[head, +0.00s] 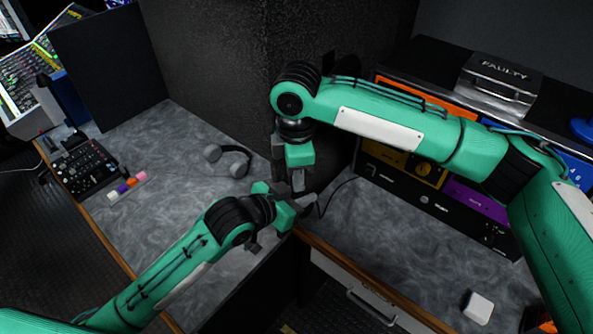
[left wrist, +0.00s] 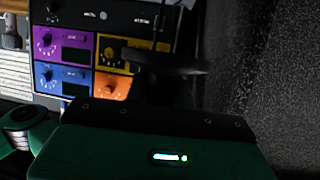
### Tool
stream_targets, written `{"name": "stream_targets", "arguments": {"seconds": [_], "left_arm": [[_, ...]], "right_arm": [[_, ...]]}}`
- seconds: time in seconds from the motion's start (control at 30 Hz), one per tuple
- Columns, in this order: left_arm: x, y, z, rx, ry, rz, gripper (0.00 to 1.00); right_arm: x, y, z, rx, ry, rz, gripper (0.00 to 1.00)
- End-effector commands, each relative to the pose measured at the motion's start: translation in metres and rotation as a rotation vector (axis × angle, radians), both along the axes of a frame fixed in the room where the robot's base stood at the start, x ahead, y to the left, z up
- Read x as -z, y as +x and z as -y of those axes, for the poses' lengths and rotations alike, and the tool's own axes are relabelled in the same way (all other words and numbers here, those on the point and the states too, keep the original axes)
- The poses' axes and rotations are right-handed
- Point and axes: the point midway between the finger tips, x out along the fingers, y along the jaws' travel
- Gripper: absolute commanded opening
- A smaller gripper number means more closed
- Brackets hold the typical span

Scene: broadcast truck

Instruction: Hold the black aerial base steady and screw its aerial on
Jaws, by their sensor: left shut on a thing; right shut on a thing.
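My left gripper (head: 300,207) comes in from the left and is shut at the corner where the two worktops meet. A dark piece at its fingertips, with a thin black cable (head: 335,192) beside it, looks like the black aerial base, but fingers and shadow hide most of it. In the left wrist view a dark flat shape (left wrist: 165,62) juts out ahead of the gripper, too dark to name. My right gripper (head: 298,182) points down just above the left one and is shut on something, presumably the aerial. I cannot tell whether aerial and base touch.
A rack with coloured modules (head: 430,172) stands at right, a box marked FAULTY (head: 497,83) on top. A white cube (head: 478,307) sits front right.

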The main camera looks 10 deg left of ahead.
Motion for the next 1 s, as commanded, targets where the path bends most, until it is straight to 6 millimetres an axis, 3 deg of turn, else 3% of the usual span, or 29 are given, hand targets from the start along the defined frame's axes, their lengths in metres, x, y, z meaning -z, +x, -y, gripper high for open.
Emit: {"name": "stream_targets", "arguments": {"seconds": [0.03,0.07,0.17,0.73,1.0], "left_arm": [[-0.001,-0.001,0.001,0.003,-0.002,0.002,0.0],[-0.001,-0.001,0.001,0.003,-0.002,0.002,0.0],[-0.001,-0.001,0.001,0.003,-0.002,0.002,0.0],[-0.001,0.0,0.0,0.001,-0.002,0.002,0.0],[-0.001,0.0,0.0,0.001,-0.002,0.002,0.0]], "right_arm": [[-0.001,0.0,-0.001,-0.001,0.002,0.001,0.01],[-0.001,0.0,-0.001,-0.001,0.002,0.001,0.3],[-0.001,0.0,-0.001,-0.002,0.002,0.001,0.49],[-0.003,0.0,-0.001,-0.003,0.001,0.001,0.5],[-0.034,0.0,-0.001,-0.004,0.003,0.002,0.5]]}}
